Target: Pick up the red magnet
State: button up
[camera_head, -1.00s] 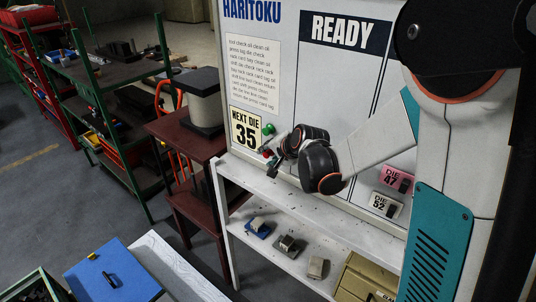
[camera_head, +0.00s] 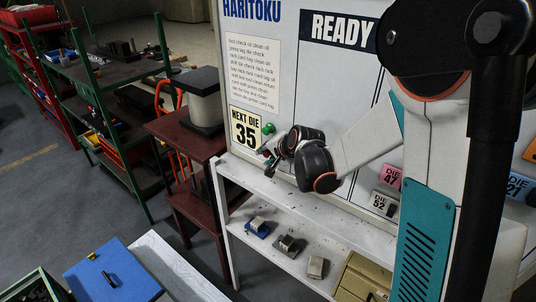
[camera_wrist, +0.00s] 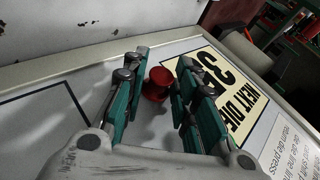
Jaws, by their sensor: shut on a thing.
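The red magnet (camera_wrist: 157,84) is a small round red knob in the wrist view, between the fingers of my gripper (camera_wrist: 158,74). The gripper is shut on it, with teal-padded fingers on either side. The white board is close behind the magnet.
A green magnet (camera_head: 268,129) is on the board just above my gripper. The NEXT DIE card (camera_head: 245,129) is beside it. A white shelf (camera_head: 290,198) runs below, with several metal parts on its lower level.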

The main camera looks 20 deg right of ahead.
jog(key=shift+s+d+r, duration=0.1)
jog(key=shift+s+r, duration=0.3)
jog(key=s+f+p+v, duration=0.2)
jog(key=v, duration=1.2)
jog(key=shift+s+d, duration=0.2)
jog(key=shift+s, duration=0.2)
jog(key=shift+a, duration=0.15)
jog(key=shift+s+a+p, duration=0.2)
jog(key=shift+s+a, duration=0.5)
jog(key=shift+a, duration=0.25)
jog(key=shift+s+a+p, duration=0.2)
jog(key=shift+s+a, duration=0.55)
jog(key=shift+a, duration=0.2)
